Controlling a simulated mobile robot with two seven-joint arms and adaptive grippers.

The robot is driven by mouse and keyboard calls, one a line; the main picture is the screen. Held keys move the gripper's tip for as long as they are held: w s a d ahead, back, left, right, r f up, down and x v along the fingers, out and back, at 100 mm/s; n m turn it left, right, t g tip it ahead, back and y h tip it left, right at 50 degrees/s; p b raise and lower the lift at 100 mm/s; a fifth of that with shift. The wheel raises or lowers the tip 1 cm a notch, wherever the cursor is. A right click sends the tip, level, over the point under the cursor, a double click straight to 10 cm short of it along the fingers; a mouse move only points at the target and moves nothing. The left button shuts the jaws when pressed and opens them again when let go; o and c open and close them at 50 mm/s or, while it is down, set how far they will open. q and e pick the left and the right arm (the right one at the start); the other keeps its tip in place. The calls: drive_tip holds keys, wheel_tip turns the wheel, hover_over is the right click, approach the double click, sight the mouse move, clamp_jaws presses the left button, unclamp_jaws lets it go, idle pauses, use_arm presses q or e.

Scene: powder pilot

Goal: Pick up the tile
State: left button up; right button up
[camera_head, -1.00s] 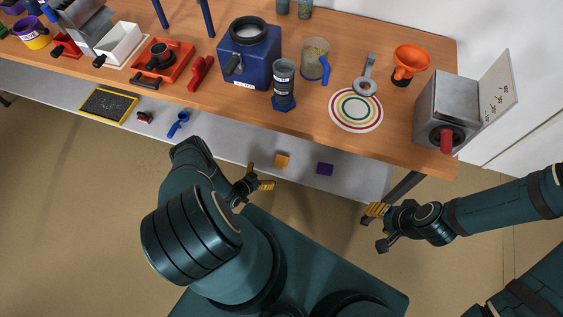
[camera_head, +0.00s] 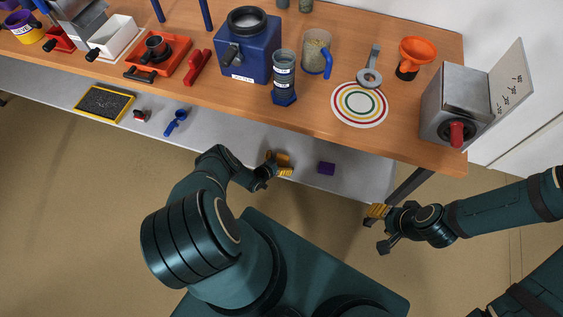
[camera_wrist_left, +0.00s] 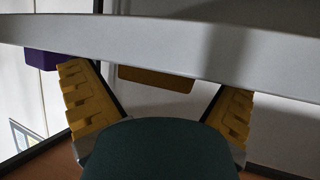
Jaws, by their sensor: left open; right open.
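Two small blocks lie on the grey lower shelf: a yellow one (camera_head: 283,157) and a purple one (camera_head: 326,168). Which of them is the tile I cannot tell. My left gripper (camera_head: 278,165) is open at the yellow block, its fingers partly hiding it. In the left wrist view the yellow block (camera_wrist_left: 155,79) shows between the two yellow-padded fingers, with clear gaps on both sides. The purple block (camera_wrist_left: 41,59) is beyond the left finger there. My right gripper (camera_head: 379,229) is open and empty, in front of the table's right leg.
The grey shelf (camera_head: 225,143) runs under the wooden table (camera_head: 400,140), whose front edge is above my left gripper. The shelf also holds a yellow-rimmed black tray (camera_head: 105,103) and a blue scoop (camera_head: 175,122), further left. A blue hopper (camera_head: 248,50) stands on the tabletop.

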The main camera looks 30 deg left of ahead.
sight(280, 162)
use_arm(q)
drive_tip(key=c, duration=1.3)
drive_tip(key=shift+o, duration=0.2)
wheel_tip(280, 162, up, 10)
drive_tip(key=p, duration=0.5)
drive_tip(key=shift+s, duration=0.1)
